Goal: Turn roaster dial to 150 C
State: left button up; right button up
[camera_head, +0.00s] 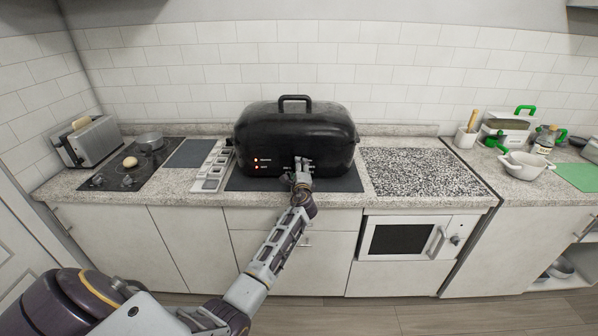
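The black roaster (295,122) with a lid and top handle stands on a dark mat on the counter. Two small orange-red lights and short white labels show at the left of its front face. My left arm reaches up from the lower left. My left gripper (301,168) is at the roaster's lower front, right of the lights. The dial cannot be made out; the gripper covers part of the front there. Whether the fingers touch anything or are open or shut is too small to tell. My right gripper is not in view.
A light tray with compartments (213,170) lies left of the roaster. Further left are a cooktop (113,180) with a pot (150,142) and a toaster (88,141). A speckled board (420,172) lies to the right. A white mortar (523,166) stands at the far right.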

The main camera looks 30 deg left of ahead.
pick_arm(q)
jog(key=v, duration=1.2)
dwell(0.5)
jog(key=shift+f, duration=0.1)
dwell(0.4)
jog(key=s+d+f+n+g+h, duration=0.1)
jog(key=s+d+f+g+h, duration=0.2)
jog(key=f, duration=1.4)
jog(key=s+d+f+n+g+h, duration=0.1)
jog(key=s+d+f+h, duration=0.3)
jog(key=f, duration=1.2)
jog(key=s+d+f+n+g+h, duration=0.1)
jog(key=s+d+f+n+g, duration=0.2)
jog(key=s+f, duration=1.4)
jog(key=s+f+n+g, duration=0.2)
jog(key=s+f, duration=0.3)
jog(key=s, duration=0.6)
jog(key=s+d+f+n+g+h, duration=0.1)
jog(key=s+f, duration=0.4)
jog(key=s, duration=0.6)
jog(key=s+d+f+n+g+h, duration=0.1)
jog(key=s+f, duration=0.5)
jog(key=s, duration=0.6)
jog(key=shift+d+n+g, duration=0.25)
jog(key=shift+n+g, duration=0.65)
jog(key=shift+n, duration=0.3)
